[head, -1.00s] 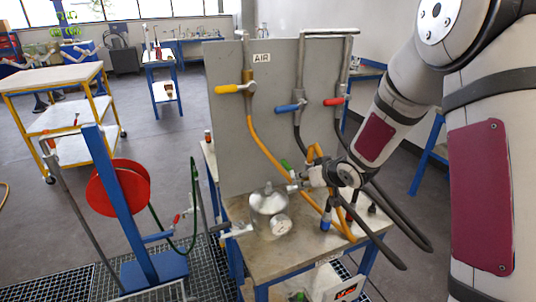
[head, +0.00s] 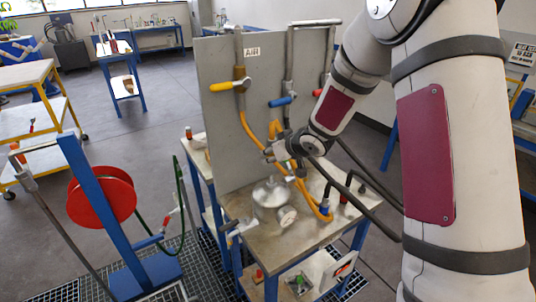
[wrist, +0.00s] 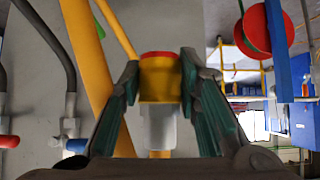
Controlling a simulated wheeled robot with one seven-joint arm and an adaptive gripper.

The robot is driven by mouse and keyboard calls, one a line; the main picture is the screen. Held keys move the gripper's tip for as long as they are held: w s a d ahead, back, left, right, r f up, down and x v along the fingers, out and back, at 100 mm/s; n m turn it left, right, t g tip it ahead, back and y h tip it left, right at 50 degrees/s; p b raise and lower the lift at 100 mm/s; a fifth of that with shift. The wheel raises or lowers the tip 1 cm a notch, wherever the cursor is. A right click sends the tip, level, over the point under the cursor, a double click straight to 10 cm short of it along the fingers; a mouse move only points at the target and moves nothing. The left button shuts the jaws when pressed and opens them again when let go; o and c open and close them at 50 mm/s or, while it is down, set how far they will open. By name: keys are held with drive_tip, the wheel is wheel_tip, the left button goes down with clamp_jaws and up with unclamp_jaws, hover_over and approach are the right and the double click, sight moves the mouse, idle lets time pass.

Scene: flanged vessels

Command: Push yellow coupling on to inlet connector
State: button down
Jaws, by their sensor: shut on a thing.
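In the wrist view, the yellow coupling (wrist: 160,84), with a red ring at one end and a pale grey part at the other, sits between the fingers of my gripper (wrist: 160,92). The fingers press on its two sides. In the head view my gripper (head: 276,152) is in front of the panel, above the round metal vessel (head: 268,195); the coupling is too small to make out there. The vessel stands on the bench with a gauge (head: 287,217) on its side. I cannot tell for sure which fitting is the inlet connector.
The grey panel (head: 220,130) marked AIR rises behind the bench (head: 238,205), with a yellow-handled valve (head: 222,87) and an orange hose (head: 248,128). A blue-ended hose (head: 326,210) and dark hoses lie at right. A red reel (head: 100,195) stands at left.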

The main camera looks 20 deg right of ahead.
sight(272, 176)
drive_tip(key=shift+s, duration=0.1)
wheel_tip(272, 176, down, 3)
drive_tip(key=shift+r+b, duration=0.2)
drive_tip(key=shift+b, duration=0.2)
drive_tip(key=shift+f+b, duration=0.55)
drive_tip(key=shift+f, duration=0.85)
drive_tip(key=shift+f, duration=0.2)
idle(0.4)
drive_tip(key=shift+f, duration=0.35)
drive_tip(key=shift+f+b, duration=0.3)
drive_tip(key=shift+f, duration=0.4)
drive_tip(key=shift+f, duration=0.35)
